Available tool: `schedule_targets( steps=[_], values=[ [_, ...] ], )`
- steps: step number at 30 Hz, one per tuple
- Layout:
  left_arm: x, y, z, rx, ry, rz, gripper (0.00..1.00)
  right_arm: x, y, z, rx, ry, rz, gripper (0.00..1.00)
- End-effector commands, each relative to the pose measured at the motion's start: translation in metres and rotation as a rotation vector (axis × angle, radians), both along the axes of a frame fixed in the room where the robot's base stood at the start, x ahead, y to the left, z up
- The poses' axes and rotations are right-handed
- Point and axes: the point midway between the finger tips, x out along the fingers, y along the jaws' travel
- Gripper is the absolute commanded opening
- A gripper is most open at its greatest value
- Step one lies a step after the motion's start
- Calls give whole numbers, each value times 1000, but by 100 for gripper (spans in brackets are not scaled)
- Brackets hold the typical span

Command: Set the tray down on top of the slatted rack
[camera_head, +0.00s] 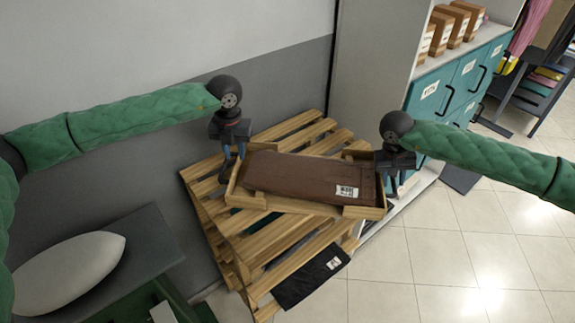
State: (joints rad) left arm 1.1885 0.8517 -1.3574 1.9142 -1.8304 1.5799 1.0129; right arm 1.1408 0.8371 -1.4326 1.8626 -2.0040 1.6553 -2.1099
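The wooden tray (290,206) carries a folded brown garment (310,176) with a white label. It is over the slatted wooden rack (262,256), and its right end reaches past the rack's right side. I cannot tell whether its underside touches the slats. My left gripper (229,172) is at the tray's left end, with its fingers down at the end wall, and appears shut on it. My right gripper (392,187) is at the tray's right end and appears shut on that wall. The tray hides the middle of the rack.
A black folded item (310,277) with a label lies on the rack's near part. A grey wall stands behind the rack. Teal cabinets (455,88) stand at the right, with boxes above. A grey board with a white padded shape (70,272) is at left. Tiled floor (470,250) is clear at right.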

Motion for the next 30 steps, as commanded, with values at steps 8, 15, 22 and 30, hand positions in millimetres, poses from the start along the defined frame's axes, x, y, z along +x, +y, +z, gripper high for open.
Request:
schedule_targets(
  steps=[8, 15, 22, 30],
  values=[
    [0, 0, 43, 0, -2, -1, 28, 0, 0, 0, 0, 0, 0, 34],
    [0, 0, 54, 0, -1, -1, 28, 0, 1, 4, 1, 0, 0, 34],
    [0, 0, 55, 0, -1, -1, 28, 1, 8, 35, 1, -4, 1, 34],
    [0, 0, 54, 0, -1, -1, 28, 1, 18, 85, 1, -3, 2, 34]
  ],
)
